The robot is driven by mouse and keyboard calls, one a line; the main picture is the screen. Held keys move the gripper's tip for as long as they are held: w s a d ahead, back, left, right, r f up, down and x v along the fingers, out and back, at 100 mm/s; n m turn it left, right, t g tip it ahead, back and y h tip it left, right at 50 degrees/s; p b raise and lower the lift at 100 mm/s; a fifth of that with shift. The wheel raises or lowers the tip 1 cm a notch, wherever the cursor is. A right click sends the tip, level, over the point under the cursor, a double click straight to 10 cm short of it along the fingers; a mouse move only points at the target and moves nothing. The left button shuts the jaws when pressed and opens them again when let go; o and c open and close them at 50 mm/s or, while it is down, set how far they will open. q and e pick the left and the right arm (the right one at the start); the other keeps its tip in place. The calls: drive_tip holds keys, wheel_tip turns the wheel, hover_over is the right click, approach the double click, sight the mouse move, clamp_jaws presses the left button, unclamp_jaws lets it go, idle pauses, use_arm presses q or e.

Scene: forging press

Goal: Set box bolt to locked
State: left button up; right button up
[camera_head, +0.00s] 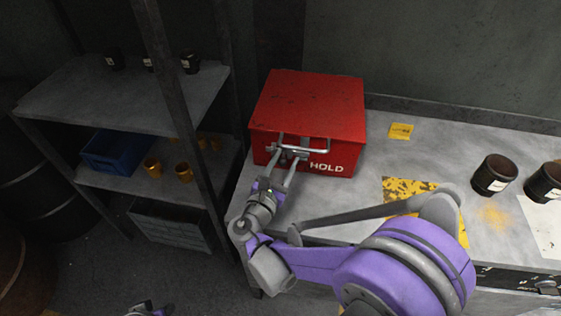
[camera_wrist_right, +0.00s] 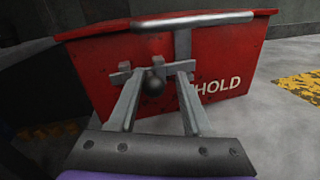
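The red box (camera_head: 308,108), marked HOLD, stands on the grey bench with its lid down. A metal handle (camera_head: 305,139) crosses its front near the lid edge. My right gripper (camera_head: 287,156) is at the front of the box. The bolt is partly hidden by the fingers. My left gripper (camera_head: 150,309) barely shows at the bottom edge.
On the bench (camera_head: 355,208), dark cups (camera_head: 493,175) stand at the right and a small yellow block (camera_head: 401,131) lies behind. A metal shelf (camera_head: 120,92) holding cups and a blue bin (camera_head: 116,153) stands at the left. A post (camera_head: 183,115) rises near the box.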

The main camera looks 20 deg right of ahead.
drive_tip(key=shift+a, duration=0.1)
idle(0.4)
drive_tip(key=shift+s+a, duration=0.1)
drive_tip(key=shift+a, duration=0.1)
drive_tip(key=v, duration=1)
drive_tip(key=shift+s+b, duration=0.2)
drive_tip(key=shift+b, duration=0.2)
